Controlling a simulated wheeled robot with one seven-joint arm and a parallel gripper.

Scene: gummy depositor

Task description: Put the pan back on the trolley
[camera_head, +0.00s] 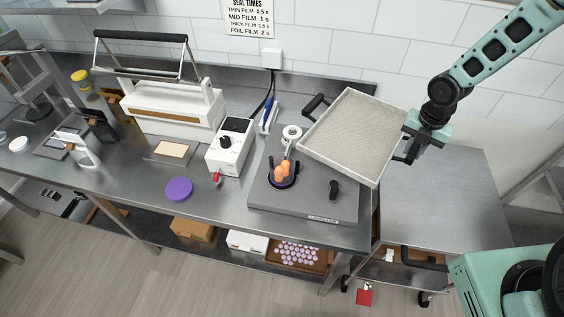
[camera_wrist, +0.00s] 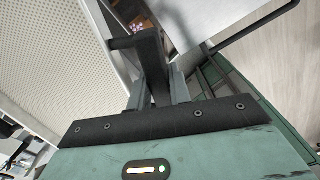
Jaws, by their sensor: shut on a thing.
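The pan (camera_head: 355,137) is a square, shallow tray with a pale, dotted inside and light walls. My gripper (camera_head: 408,150) is shut on the black handle at the pan's right side and holds it tilted above the right end of the steel bench. A second black handle (camera_head: 314,105) shows at its left. In the wrist view the pan (camera_wrist: 65,50) fills the left, and its handle (camera_wrist: 150,62) sits between my gripper's fingers (camera_wrist: 160,90). The trolley (camera_head: 440,195) has a bare steel top and stands right of the bench, below and right of the pan.
A grey plate unit (camera_head: 300,205) with a black knob and a cup of orange things lies under the pan. A white control box (camera_head: 230,145), a sealer (camera_head: 160,105) and a purple disc (camera_head: 179,189) stand farther left. The trolley top is clear.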

